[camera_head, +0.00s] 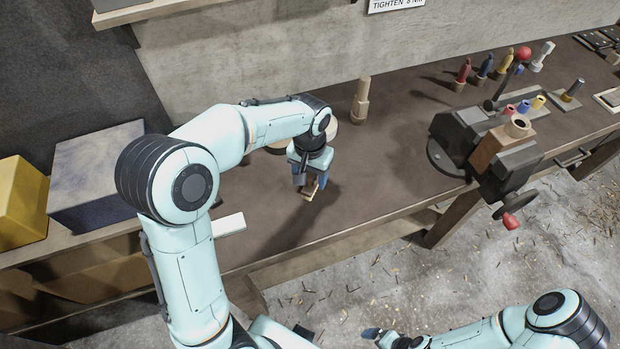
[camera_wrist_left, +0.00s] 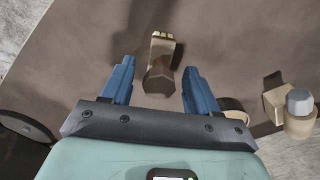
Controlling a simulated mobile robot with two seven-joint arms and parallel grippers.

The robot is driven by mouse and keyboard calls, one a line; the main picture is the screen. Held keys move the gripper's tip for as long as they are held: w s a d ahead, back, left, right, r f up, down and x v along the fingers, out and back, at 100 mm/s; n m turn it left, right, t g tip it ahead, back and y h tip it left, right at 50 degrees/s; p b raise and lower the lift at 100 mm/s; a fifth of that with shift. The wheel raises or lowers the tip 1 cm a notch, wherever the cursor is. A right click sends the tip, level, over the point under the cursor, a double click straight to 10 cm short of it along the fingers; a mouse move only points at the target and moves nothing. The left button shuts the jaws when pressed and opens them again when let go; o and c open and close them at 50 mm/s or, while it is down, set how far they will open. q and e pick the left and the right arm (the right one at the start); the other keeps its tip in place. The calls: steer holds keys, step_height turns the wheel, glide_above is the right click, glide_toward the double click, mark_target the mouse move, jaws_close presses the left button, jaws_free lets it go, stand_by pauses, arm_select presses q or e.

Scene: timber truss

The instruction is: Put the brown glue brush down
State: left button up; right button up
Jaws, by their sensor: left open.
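The brown glue brush (camera_wrist_left: 158,72) shows in the left wrist view between my two blue fingers, with a gap on each side. Its pale bristle end (camera_wrist_left: 163,37) points away from my wrist. In the head view a small pale part of the brush (camera_head: 308,194) shows below my left gripper (camera_head: 313,184), at the bench top. My left gripper is open and low over the bench; it hides most of the brush in the head view. My right gripper (camera_head: 372,333) is at the bottom, over the floor, away from the bench. Its fingers are too small to read.
The brown workbench (camera_head: 405,150) is clear to the right of my left gripper. A wooden post-like object (camera_head: 361,100) stands behind it. A dark vise (camera_head: 490,145) sits further right. A grey-blue box (camera_head: 95,178) and a yellow box (camera_head: 20,203) stand at the left.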

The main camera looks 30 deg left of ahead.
arm_select(q)
step_height(320, 180, up, 10)
steer(key=shift+f+p, duration=0.2)
steer(key=shift+p, duration=0.35)
